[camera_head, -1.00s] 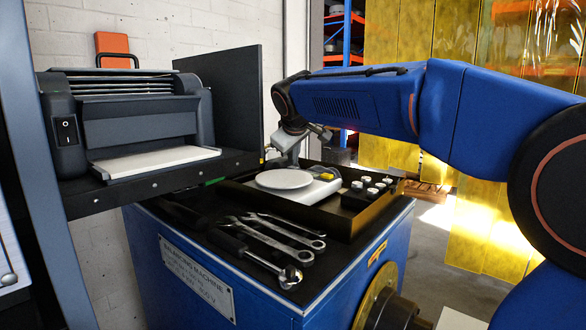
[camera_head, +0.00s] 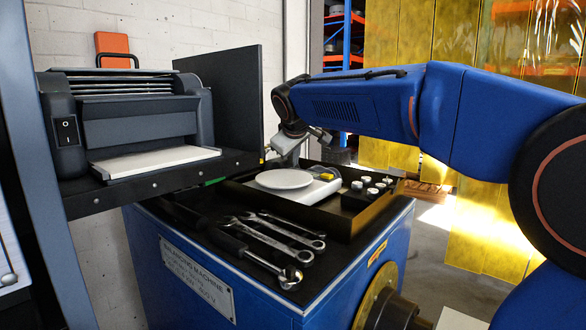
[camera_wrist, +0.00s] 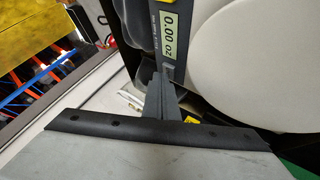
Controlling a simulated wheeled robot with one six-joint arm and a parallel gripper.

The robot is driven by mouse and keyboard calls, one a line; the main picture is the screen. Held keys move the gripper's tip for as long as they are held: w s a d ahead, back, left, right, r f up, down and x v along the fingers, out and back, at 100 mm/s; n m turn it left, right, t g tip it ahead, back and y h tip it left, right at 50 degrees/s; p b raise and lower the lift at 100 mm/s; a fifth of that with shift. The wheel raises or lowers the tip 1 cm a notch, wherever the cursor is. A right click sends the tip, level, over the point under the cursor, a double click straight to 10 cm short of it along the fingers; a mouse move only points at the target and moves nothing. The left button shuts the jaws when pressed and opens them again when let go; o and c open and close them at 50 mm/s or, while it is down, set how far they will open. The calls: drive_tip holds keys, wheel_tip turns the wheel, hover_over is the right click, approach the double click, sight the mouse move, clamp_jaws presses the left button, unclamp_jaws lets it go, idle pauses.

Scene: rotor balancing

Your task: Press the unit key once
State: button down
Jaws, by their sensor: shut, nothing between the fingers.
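The scale, with a round white pan (camera_head: 284,179), sits in a dark tray (camera_head: 335,229) on the blue machine's top. In the wrist view, its grey panel has a lit display (camera_wrist: 168,35) that reads 0.00 oz. A yellow patch (camera_wrist: 166,3) shows at the panel's far end, cut by the picture edge. Another small yellow patch (camera_wrist: 191,121) shows beside the fingers. Key labels cannot be read. My gripper (camera_wrist: 166,70) is shut and empty, its tips at the near end of the display. I cannot tell whether they touch the panel, and they hide what lies under them.
Several small white-topped weights (camera_head: 372,191) stand in a dark holder right of the scale. Wrenches (camera_head: 270,240) lie in front of the tray. A dark printer-like machine (camera_head: 140,125) and an upright black panel (camera_head: 225,95) stand to the left.

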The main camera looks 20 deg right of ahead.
drive_tip(key=shift+r, duration=0.85)
drive_tip(key=shift+r, duration=2.5)
